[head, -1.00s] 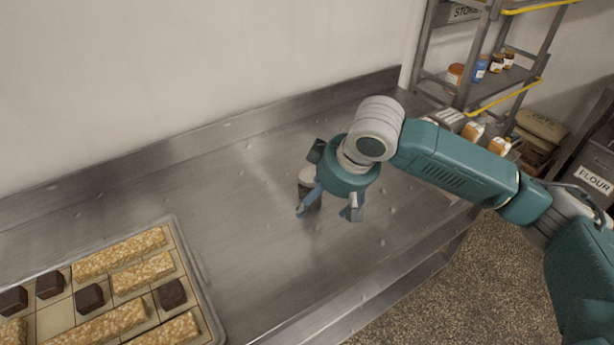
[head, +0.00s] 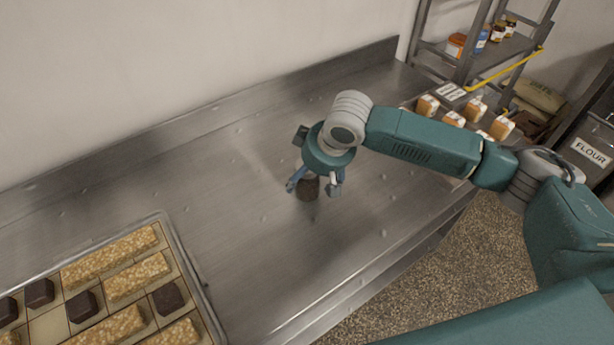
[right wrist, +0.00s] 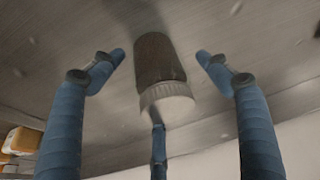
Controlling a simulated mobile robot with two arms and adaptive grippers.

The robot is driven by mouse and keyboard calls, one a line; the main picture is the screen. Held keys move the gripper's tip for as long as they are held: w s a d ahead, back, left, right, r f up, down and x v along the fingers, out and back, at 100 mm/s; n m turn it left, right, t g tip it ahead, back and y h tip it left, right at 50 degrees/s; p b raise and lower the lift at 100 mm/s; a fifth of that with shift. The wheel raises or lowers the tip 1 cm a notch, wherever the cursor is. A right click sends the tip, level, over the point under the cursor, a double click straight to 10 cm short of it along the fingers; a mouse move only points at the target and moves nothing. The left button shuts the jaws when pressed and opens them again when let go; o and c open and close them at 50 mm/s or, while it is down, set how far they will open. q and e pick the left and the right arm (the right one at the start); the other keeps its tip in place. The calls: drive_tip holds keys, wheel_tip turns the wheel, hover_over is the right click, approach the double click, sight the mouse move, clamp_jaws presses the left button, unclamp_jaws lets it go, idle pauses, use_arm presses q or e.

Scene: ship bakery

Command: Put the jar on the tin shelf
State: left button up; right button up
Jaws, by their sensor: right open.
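The jar (head: 308,188) has a dark brown body and stands on the steel counter, partly hidden under my right gripper in the head view. In the right wrist view the jar (right wrist: 154,62) shows its pale ribbed lid toward the camera. My right gripper (head: 313,188) is open above the jar, its fingers spread on either side. In the right wrist view the gripper's blue fingers (right wrist: 160,58) stand clear of the jar, with gaps on both sides. A metal shelf rack (head: 463,70) stands at the back right; its level with jars and tins is partly in view. My left gripper is not in view.
A tray (head: 172,236) of pale bars and dark squares lies at the left front. Several white and orange cartons (head: 453,119) stand at the counter's right end, below the rack. A flour bin (head: 590,150) is at far right. The counter around the jar is clear.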

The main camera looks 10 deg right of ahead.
drive_tip(key=x, duration=0.2)
drive_tip(key=shift+w+f, duration=0.1)
drive_tip(key=shift+f, duration=0.3)
drive_tip(key=shift+c, duration=1)
drive_tip(key=c, duration=1.3)
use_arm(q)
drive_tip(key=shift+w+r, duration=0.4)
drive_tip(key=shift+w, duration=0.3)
use_arm(e)
drive_tip(key=shift+w, duration=0.1)
drive_tip(key=shift+c, duration=0.7)
